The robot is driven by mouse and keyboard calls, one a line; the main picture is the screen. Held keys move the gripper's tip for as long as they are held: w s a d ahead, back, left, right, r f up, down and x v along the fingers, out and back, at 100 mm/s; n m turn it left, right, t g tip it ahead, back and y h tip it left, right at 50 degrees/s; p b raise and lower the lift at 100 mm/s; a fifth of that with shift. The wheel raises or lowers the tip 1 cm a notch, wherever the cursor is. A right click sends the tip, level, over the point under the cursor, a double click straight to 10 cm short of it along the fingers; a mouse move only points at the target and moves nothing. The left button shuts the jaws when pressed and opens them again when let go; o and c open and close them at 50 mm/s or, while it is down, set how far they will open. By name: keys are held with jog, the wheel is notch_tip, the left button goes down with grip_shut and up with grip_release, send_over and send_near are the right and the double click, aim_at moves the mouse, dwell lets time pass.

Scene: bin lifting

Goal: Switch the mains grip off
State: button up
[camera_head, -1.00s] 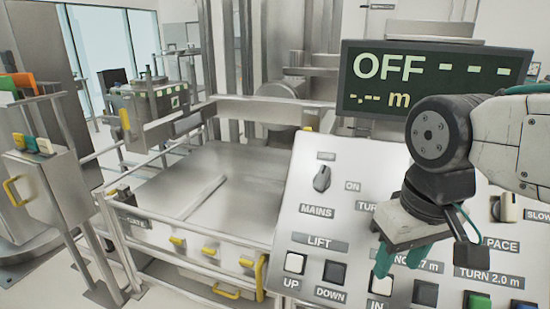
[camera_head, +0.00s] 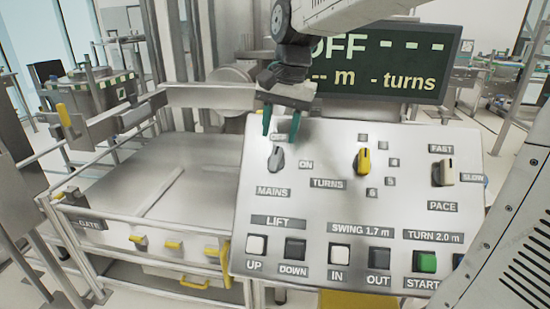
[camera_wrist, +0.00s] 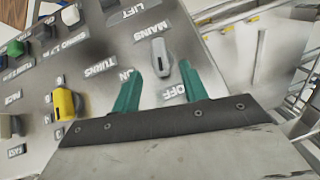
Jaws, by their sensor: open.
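The mains grip (camera_head: 276,158) is a grey knob at the upper left of the sloping control panel (camera_head: 330,207), above the MAINS label. Its long axis runs roughly up and down, with its upper end toward the OFF label; ON is to its right. My gripper (camera_head: 281,128) is open and empty, its two green fingers pointing down just above the grip. In the wrist view the grip (camera_wrist: 160,57) shows ahead of and between the fingers, apart from them as far as I can tell. The left finger is close to the ON label.
A yellow TURNS knob (camera_head: 363,161) and a pale PACE knob (camera_head: 443,172) stand to the right. Several push buttons line the panel's lower edge. The display (camera_head: 420,65) behind reads OFF, partly covered by my arm. A railed steel platform (camera_head: 130,185) lies left.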

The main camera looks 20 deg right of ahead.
aim_at(276, 154)
jog(key=f, duration=0.7)
jog(key=shift+w+a+f, duration=0.3)
jog(key=shift+w+a, duration=0.05)
jog(key=shift+a, duration=0.05)
jog(key=c, duration=0.7)
